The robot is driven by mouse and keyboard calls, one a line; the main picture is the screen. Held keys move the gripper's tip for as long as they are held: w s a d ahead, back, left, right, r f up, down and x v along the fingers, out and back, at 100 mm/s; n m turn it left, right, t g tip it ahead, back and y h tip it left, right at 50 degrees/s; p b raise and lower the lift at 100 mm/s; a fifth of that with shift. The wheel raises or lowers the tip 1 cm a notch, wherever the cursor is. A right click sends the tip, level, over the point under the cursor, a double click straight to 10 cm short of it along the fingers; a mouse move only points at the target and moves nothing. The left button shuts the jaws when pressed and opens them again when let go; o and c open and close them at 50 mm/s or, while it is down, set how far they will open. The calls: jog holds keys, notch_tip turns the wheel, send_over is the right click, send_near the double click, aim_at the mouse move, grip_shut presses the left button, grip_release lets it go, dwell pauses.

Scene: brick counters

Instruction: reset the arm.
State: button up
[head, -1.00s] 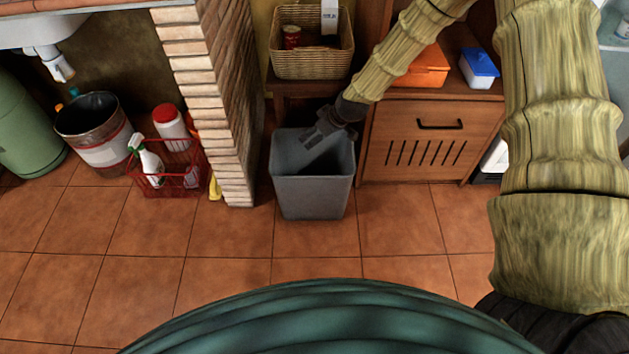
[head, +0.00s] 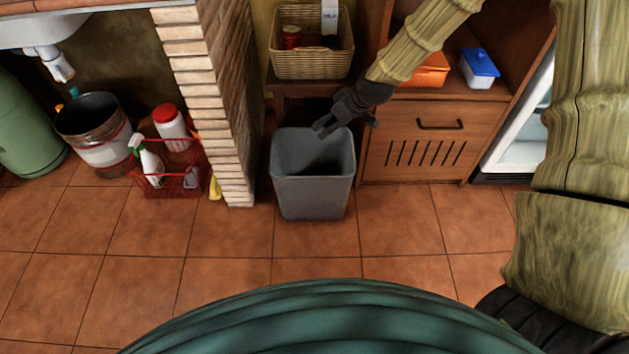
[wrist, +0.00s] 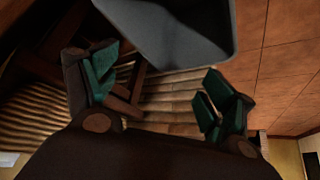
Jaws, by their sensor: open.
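My gripper (head: 322,130) is open in the head view, just above the back rim of the grey bin (head: 312,195). In the wrist view my gripper (wrist: 155,95) shows its two green-padded fingers spread apart with nothing between them. The grey bin (wrist: 185,35) also shows at the top of the wrist view, beyond the fingers. My arm reaches in from the upper right of the head view. The bin's floor is mostly in shadow, so I cannot tell what lies in it.
A wooden cabinet (head: 435,145) stands right of the bin, with a blue-lidded box (head: 479,68) and an orange container (head: 428,72) on its shelf. A wicker basket (head: 312,60) is behind the bin. A brick pillar (head: 235,110) stands left. The tiled floor (head: 225,235) in front is clear.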

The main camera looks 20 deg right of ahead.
dwell(0.4)
jog(key=s+a+f+m+g+h, duration=0.1)
jog(key=s+a+f+m+g, duration=0.1)
jog(key=s+f, duration=0.75)
jog(key=s+a+f+m+g, duration=0.1)
jog(key=s+a+f, duration=0.1)
jog(key=s+f, duration=0.7)
jog(key=s+f+m+g+h, duration=0.1)
jog(key=s+f+m, duration=0.1)
jog(key=s, duration=1)
jog(key=s+f+m+g+h, duration=0.1)
jog(key=s+f+g, duration=0.15)
jog(key=s, duration=1.05)
notch_tip(320, 180, up, 32)
jog(key=p, duration=3.2)
jog(key=shift+w+d+r+t+p, duration=0.2)
jog(key=shift+w+d+t+p, duration=0.15)
jog(key=shift+w+d+p, duration=0.1)
